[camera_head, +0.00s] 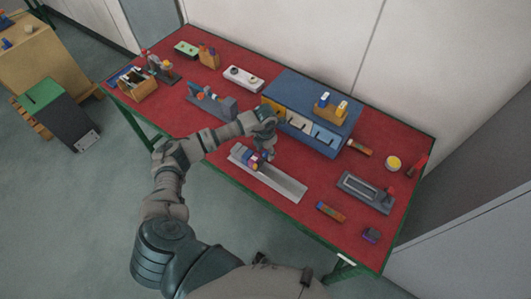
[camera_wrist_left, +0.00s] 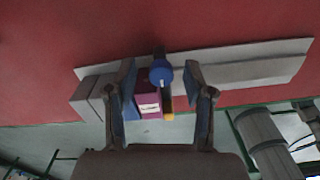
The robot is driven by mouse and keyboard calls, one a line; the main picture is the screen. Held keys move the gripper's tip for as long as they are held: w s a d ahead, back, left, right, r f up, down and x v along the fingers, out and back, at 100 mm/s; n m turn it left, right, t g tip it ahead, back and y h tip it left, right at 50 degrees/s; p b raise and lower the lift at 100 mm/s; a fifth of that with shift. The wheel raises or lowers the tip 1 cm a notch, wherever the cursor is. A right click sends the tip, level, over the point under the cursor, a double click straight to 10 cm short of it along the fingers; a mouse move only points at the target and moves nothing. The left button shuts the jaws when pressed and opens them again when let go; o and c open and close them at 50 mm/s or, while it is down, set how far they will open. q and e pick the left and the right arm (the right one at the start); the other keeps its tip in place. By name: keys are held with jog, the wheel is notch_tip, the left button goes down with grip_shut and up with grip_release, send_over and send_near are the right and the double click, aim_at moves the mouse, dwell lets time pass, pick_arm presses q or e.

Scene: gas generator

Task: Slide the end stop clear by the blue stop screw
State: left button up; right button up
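A long grey channel rail (camera_head: 285,185) lies near the front edge of the red table. A small purple, red and blue block assembly (camera_head: 252,160), apparently the end stop, sits on the rail towards its left end. My left gripper (camera_head: 266,150) is pointed down just above it. In the left wrist view the blue round head of the stop screw (camera_wrist_left: 161,70) shows between the two open fingers (camera_wrist_left: 163,100), over a purple block (camera_wrist_left: 148,102) with a white label and a yellow part. The left finger is close to the purple block; a gap shows at the right finger. Contact cannot be told.
A blue case (camera_head: 310,115) stands behind the rail. A grey rectangular tray (camera_head: 365,192), a yellow-topped can (camera_head: 393,163) and small coloured blocks (camera_head: 331,212) lie to the right. A grey-blue bracket fixture (camera_head: 212,101) stands to the left. The table's green front edge (camera_head: 235,192) is close.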

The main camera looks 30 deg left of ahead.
pick_arm(q)
jog(key=c, duration=0.7)
jog(key=shift+d, duration=0.1)
jog(key=shift+s+d+p, duration=0.15)
jog(key=shift+d, duration=0.9)
jog(key=shift+s+d+p, duration=0.1)
jog(key=shift+d+p, duration=0.05)
jog(key=shift+d, duration=0.9)
jog(key=shift+s+d, duration=0.15)
jog(key=shift+d, duration=2.3)
jog(key=o, duration=0.9)
jog(key=shift+o, duration=0.2)
jog(key=shift+r+p, duration=0.1)
jog(key=shift+p, duration=0.2)
notch_tip(320, 180, up, 7)
jog(key=p, duration=0.4)
jog(key=shift+p, duration=0.3)
